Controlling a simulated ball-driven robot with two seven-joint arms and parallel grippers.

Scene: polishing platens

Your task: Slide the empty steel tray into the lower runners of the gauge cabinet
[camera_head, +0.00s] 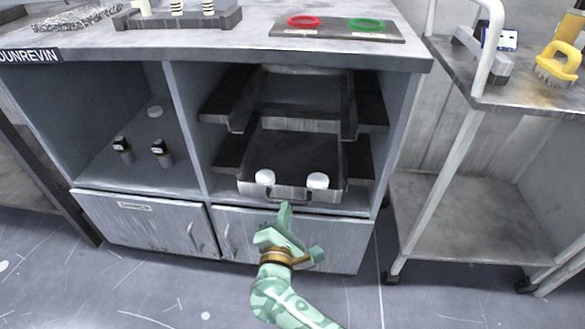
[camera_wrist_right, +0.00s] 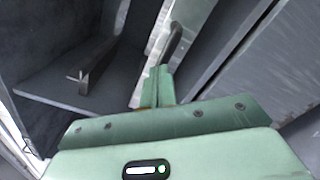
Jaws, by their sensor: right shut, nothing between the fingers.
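The steel tray (camera_head: 295,152) is dark inside with a pale front wall. In the head view it sits low in the open right bay of the gauge cabinet (camera_head: 190,120), between the left lower runner (camera_head: 231,156) and the right lower runner (camera_head: 359,160). Two white round pieces show at its front; I cannot tell whether they lie in it. Its dark handle (camera_head: 275,190) also shows in the wrist view (camera_wrist_right: 174,42). My right gripper (camera_head: 286,210) is shut and empty just in front of the handle; its closed fingers show in the wrist view (camera_wrist_right: 157,86). My left gripper is out of view.
An upper pair of dark runners (camera_head: 225,97) sits above the tray. The left bay holds small dark bottles (camera_head: 161,152). Closed doors (camera_head: 150,222) lie below. A trolley (camera_head: 480,220) stands at the right. The cabinet top carries a plate with red and green rings (camera_head: 337,27).

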